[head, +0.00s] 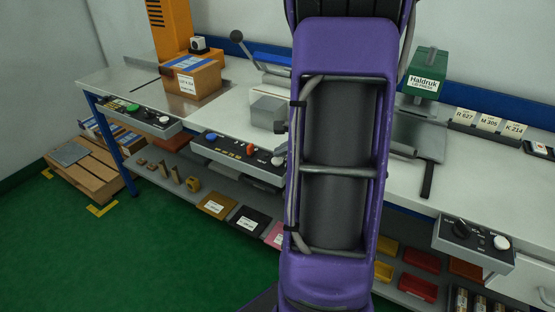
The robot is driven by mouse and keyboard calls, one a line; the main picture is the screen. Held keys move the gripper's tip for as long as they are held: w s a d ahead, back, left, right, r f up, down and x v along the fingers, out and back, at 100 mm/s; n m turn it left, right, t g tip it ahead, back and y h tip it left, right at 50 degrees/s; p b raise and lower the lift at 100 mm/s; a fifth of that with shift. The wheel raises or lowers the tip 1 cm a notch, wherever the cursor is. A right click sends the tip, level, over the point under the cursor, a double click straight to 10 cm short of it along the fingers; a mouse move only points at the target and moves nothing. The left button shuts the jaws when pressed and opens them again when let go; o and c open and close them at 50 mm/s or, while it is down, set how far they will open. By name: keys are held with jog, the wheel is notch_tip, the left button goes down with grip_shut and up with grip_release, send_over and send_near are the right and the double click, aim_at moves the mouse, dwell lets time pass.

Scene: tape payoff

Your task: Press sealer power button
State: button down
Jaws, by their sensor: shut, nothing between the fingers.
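My gripper is not seen; my own purple arm fills the middle of the head view and hides part of the bench. Three control panels sit along the bench's front edge. The left panel (141,115) has a green button (133,107), dark knobs and a white knob. The right panel (474,243) has a black knob (463,229) and a white knob (501,242). I cannot tell which panel belongs to the sealer.
A cardboard box (191,79) stands by an orange machine (171,30) at back left. A green press (424,74) marked Haldruk stands right of my arm. Below, a shelf holds bins and packets. A pallet (88,167) lies at left; the green floor in front is clear.

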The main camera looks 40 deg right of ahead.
aim_at(281, 162)
jog(key=shift+f+b, duration=0.4)
jog(key=shift+f, duration=0.25)
dwell(0.4)
jog(key=shift+r, duration=0.1)
jog(key=shift+r+p, duration=0.4)
jog(key=shift+r, duration=0.25)
jog(key=shift+r+p, duration=2.1)
jog(key=shift+r, duration=0.9)
